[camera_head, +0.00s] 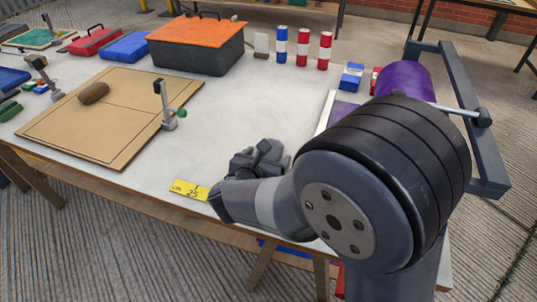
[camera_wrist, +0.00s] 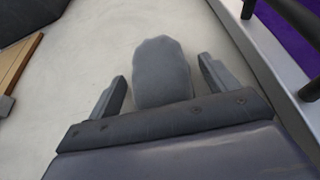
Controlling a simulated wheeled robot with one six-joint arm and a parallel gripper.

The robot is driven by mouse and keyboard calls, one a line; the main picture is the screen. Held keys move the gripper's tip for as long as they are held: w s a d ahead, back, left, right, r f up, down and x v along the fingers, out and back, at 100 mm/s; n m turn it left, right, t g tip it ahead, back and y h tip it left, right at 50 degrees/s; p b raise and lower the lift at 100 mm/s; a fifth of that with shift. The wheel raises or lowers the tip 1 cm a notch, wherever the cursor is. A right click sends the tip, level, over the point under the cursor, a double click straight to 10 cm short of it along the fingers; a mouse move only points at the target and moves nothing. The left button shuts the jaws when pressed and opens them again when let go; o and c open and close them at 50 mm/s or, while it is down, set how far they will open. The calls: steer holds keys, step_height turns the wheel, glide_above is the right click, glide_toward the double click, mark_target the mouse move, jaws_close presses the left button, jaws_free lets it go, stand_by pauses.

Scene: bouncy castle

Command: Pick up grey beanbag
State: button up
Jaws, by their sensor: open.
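The grey beanbag (camera_wrist: 163,72) is a rounded, oblong soft shape lying on the pale tabletop in the wrist view. My gripper (camera_wrist: 162,68) is open, with one finger on each side of the beanbag and a visible gap to both. The near end of the beanbag is hidden behind the gripper's palm edge. In the head view my gripper (camera_head: 260,157) is low over the front middle of the table. Dark grey shapes merge there, and I cannot clearly tell the beanbag from the fingers.
A wooden board (camera_head: 75,135) with a brown beanbag (camera_head: 93,93) lies left. A black box with an orange lid (camera_head: 197,45) and striped cans (camera_head: 303,48) stand behind. A yellow card (camera_head: 190,189) lies at the front edge. A purple item with a pale frame (camera_wrist: 290,25) is close right.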

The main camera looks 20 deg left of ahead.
steer(key=shift+w, duration=0.1)
steer(key=c, duration=1.4)
